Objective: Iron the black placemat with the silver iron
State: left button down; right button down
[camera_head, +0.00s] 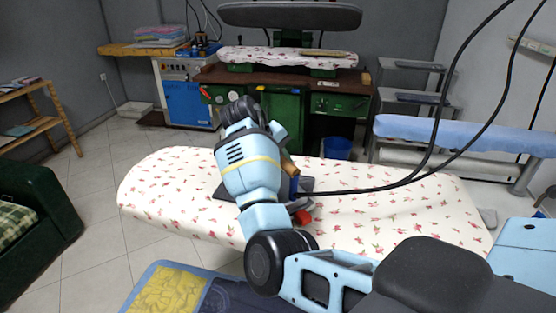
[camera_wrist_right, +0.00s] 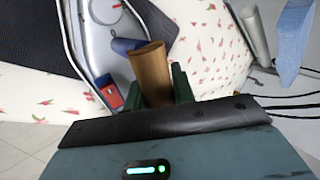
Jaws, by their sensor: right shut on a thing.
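The silver iron (camera_wrist_right: 103,45) lies over the black placemat (camera_wrist_right: 38,38) in the right wrist view. Its brown wooden handle (camera_wrist_right: 150,75) points up towards my right gripper (camera_wrist_right: 160,88), whose dark green fingers are shut on it. In the head view my right arm hides most of the iron; the handle (camera_head: 289,166) shows beside the wrist. A dark edge of the placemat (camera_head: 224,191) shows left of the arm, on the floral ironing board (camera_head: 160,185). The placemat's full outline is hidden. My left gripper is not in view.
Black cables (camera_head: 380,186) run from the iron to the upper right. The floral board is clear at its left end. A blue-covered board (camera_head: 470,136) stands at right. A blue and yellow cloth (camera_head: 170,292) is at the lower front, and a green chair (camera_head: 45,225) at left.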

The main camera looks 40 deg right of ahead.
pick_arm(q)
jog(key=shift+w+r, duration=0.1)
pick_arm(e)
jog(key=shift+d+r, duration=0.1)
jog(key=shift+r, duration=0.25)
